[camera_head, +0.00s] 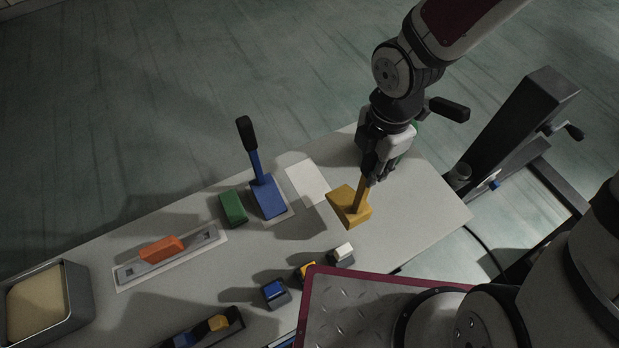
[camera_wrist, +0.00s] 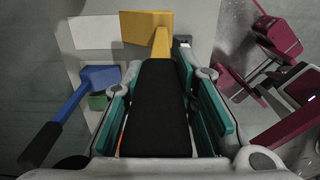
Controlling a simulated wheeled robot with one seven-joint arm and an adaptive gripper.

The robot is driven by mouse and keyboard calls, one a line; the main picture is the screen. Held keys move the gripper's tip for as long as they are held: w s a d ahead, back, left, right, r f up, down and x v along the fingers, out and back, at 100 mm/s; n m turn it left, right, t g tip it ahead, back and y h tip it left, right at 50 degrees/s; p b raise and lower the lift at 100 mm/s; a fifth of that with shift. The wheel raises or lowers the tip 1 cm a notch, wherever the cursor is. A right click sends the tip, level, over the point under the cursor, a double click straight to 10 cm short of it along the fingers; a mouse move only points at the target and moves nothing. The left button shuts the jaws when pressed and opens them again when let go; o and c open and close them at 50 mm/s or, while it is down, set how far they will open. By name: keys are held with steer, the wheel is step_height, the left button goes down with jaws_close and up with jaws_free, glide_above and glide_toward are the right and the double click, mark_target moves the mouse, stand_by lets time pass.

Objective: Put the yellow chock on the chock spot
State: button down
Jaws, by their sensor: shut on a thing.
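The yellow chock (camera_head: 349,206) is a yellow block with a yellow stem and a black grip. My gripper (camera_head: 371,176) is shut on its handle, above the block. In the wrist view the black grip lies between my teal finger pads, with the yellow block (camera_wrist: 146,24) beyond it. A bare white rectangle (camera_head: 307,181), possibly the chock spot, lies on the table just left of the block. It also shows in the wrist view (camera_wrist: 94,33). The block's left corner reaches the rectangle's right edge in the picture. I cannot tell whether the block touches the table.
A blue chock (camera_head: 267,198) with an upright black-gripped handle stands left of the rectangle. A green block (camera_head: 233,207) is beside it. An orange block (camera_head: 161,249) sits on a slotted plate. Small blocks and a dark tray lie nearer. A grey post (camera_head: 520,125) stands right of the table.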

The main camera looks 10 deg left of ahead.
steer(key=shift+w+f+b, duration=0.2)
steer(key=shift+f+b, duration=0.75)
steer(key=shift+f, duration=0.4)
steer(key=shift+s+f, duration=0.1)
steer(key=shift+w+a+f+b, duration=0.15)
steer(key=shift+w+a+b, duration=0.45)
steer(key=shift+b, duration=0.5)
steer(key=w+a+f+b, duration=0.1)
steer(key=w+a+f, duration=0.3)
steer(key=w+a, duration=0.5)
steer(key=shift+w+a+f+b, duration=0.15)
steer(key=shift+a+f+b, duration=0.25)
steer(key=shift+a, duration=0.6)
